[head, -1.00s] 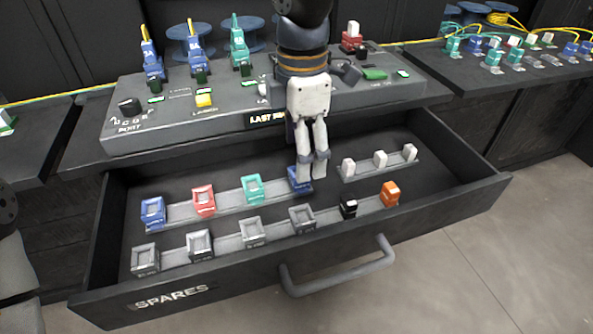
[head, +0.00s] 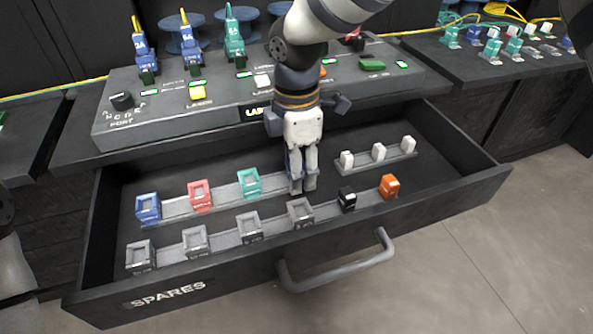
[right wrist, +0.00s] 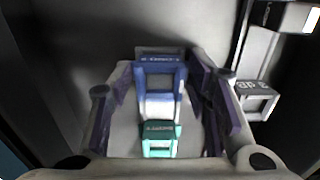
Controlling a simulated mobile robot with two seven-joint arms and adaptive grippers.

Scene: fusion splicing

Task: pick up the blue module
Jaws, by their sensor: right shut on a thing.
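My right gripper (head: 302,186) points down into the open drawer, at the right end of the back row of modules. It is shut on a blue module, which the fingers almost fully hide in the head view. In the right wrist view this blue module (right wrist: 160,68) sits between the two fingers of the right gripper (right wrist: 163,100). I cannot tell whether it is clear of its rail. Another blue module (head: 148,207) stands at the left end of the same row. My left gripper is not in view.
A red module (head: 201,194) and a teal module (head: 248,183) share the back row. Several grey modules, a black one (head: 347,199) and an orange one (head: 389,186) stand in front. White pieces (head: 378,152) stand right. The drawer's front wall (head: 235,268) and the console (head: 215,115) border the space.

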